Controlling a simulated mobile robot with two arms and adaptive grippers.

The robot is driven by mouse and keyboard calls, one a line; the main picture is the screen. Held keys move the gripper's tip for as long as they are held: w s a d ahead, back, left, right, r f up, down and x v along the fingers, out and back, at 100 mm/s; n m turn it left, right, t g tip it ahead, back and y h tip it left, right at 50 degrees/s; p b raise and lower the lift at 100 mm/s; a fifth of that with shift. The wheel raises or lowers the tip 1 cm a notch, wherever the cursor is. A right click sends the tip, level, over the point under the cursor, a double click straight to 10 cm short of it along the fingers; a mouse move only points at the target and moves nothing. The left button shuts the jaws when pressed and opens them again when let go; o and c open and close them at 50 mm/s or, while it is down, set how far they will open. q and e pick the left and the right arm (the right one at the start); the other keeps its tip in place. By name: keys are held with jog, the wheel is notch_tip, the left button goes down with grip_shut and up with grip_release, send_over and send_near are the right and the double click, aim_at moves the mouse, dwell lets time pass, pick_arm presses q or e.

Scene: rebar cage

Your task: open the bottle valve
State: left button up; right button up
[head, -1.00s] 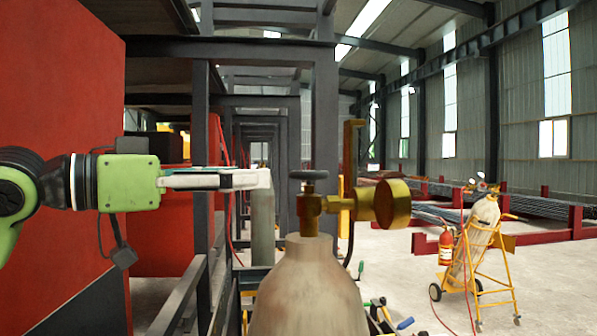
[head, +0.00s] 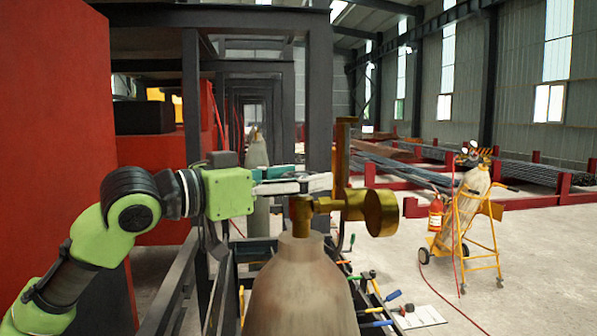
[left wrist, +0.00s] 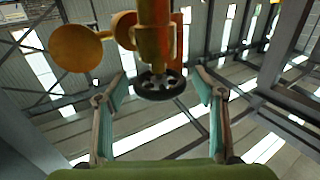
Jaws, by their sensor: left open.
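The gas bottle (head: 302,285) stands upright in the middle of the head view, with a brass valve (head: 302,215) on its top. A round brass gauge (head: 380,212) sticks out to the right of the valve. My left gripper (head: 318,183) is level with the valve top and hides the handwheel in the head view. In the left wrist view, the dark handwheel (left wrist: 160,85) shows between the two fingers of the open left gripper (left wrist: 161,88), with gaps on both sides. The brass gauge (left wrist: 76,48) also shows there. My right gripper is not in view.
A red panel (head: 55,140) stands close on the left, near my left arm. A tool bench with several tools (head: 385,300) lies behind the bottle. A yellow cart (head: 470,230) with another bottle stands at the right on open floor.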

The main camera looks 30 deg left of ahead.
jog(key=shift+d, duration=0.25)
pick_arm(q)
jog(key=c, duration=1.1)
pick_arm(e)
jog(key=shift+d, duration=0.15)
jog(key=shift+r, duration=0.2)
